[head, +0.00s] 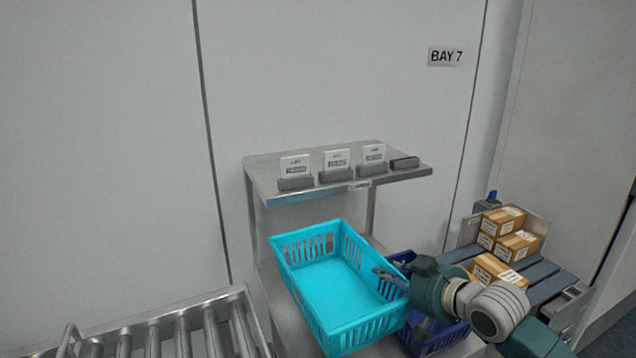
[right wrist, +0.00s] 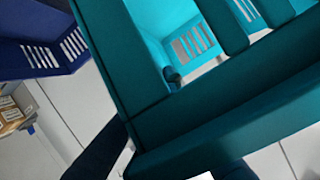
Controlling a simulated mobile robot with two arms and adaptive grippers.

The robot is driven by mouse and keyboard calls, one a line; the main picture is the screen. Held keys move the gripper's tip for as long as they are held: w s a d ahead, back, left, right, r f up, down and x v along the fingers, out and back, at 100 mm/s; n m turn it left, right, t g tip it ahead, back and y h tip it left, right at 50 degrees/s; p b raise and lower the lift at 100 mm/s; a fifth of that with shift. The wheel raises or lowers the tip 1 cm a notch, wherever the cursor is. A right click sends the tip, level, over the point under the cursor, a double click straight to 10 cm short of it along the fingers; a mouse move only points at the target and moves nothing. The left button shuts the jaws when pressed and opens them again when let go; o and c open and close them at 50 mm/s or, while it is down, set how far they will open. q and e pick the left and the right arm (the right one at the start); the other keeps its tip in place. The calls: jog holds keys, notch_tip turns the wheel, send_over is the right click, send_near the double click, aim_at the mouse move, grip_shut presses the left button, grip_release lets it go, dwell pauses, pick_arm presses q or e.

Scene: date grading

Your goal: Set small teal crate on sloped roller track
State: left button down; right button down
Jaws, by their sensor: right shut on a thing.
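The small teal crate (head: 365,328) is empty and sits at the middle of the head view, over the steel bench. I cannot tell whether its base touches the bench. My right gripper (head: 388,278) is shut on the crate's right side wall. In the right wrist view the crate's wall (right wrist: 225,115) fills most of the picture, with its slotted far side beyond. The roller track (head: 183,336), with steel rollers in a metal frame, is at the lower left, partly cut off by the picture's edge. My left gripper is not in view.
A dark blue crate (head: 437,340) stands right of the teal crate, partly hidden by my right arm. A steel shelf (head: 330,189) with label holders (head: 337,175) rises behind. Cardboard boxes (head: 518,245) lie on a slatted stand at the right. The visible rollers are clear.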

aim_at(386, 328)
jog(key=s+y, duration=0.1)
jog(key=s, duration=0.2)
jog(key=s+a+n+g+y, duration=0.1)
jog(key=s, duration=0.2)
jog(key=s+a+n, duration=0.1)
jog(key=s, duration=0.3)
jog(key=shift+s+f+g+y, duration=0.1)
jog(key=shift+f+g+y, duration=0.15)
jog(key=shift+g+y, duration=0.15)
jog(key=s+d+n+g+y, duration=0.2)
jog(key=s+n, duration=0.1)
jog(key=s, duration=1.2)
jog(key=shift+d+n+g+y, duration=0.15)
jog(key=shift+n+g+y, duration=0.15)
jog(key=shift+n+g, duration=0.1)
